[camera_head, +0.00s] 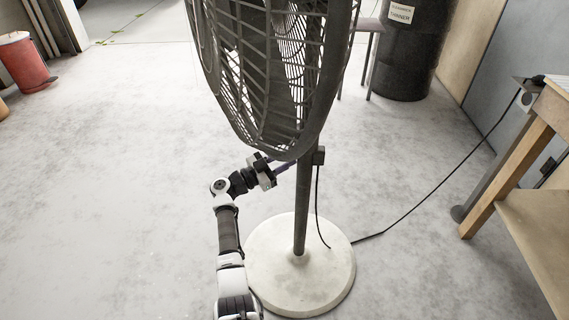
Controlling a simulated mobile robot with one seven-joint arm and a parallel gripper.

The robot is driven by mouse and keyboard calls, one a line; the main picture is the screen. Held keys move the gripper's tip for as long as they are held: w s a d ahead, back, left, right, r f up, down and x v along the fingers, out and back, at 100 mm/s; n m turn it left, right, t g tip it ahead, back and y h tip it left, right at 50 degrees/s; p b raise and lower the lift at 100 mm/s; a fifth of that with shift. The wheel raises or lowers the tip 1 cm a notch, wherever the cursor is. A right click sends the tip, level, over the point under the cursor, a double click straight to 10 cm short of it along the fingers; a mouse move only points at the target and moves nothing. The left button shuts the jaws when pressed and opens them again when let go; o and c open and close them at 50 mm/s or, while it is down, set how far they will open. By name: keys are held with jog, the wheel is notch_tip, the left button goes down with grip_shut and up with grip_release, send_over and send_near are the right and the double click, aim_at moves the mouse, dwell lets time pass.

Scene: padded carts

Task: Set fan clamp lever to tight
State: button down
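A large dark pedestal fan (270,75) stands in the middle of the view on a dark pole (302,200) and a round pale base (300,270). A small dark block (319,156), which may be part of the clamp, sits on the right side of the pole just below the fan cage. I cannot make out the clamp lever or its setting. My gripper (279,166) is just left of the pole, under the lower rim of the cage, pointing at the pole. Its fingertips are small and dark here, and I cannot tell whether they touch anything.
A black cord (415,208) runs from the base across the floor to the right. A wooden workbench (540,190) stands at the right, a black drum (408,50) at the back right and a red bin (25,62) at the far left. The floor at left is clear.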

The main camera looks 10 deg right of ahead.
jog(key=c, duration=1.1)
grip_release()
jog(key=shift+w, duration=0.1)
jog(key=shift+a, duration=0.1)
jog(key=v, duration=1.3)
jog(key=shift+a+b, duration=0.3)
jog(key=shift+b, duration=0.1)
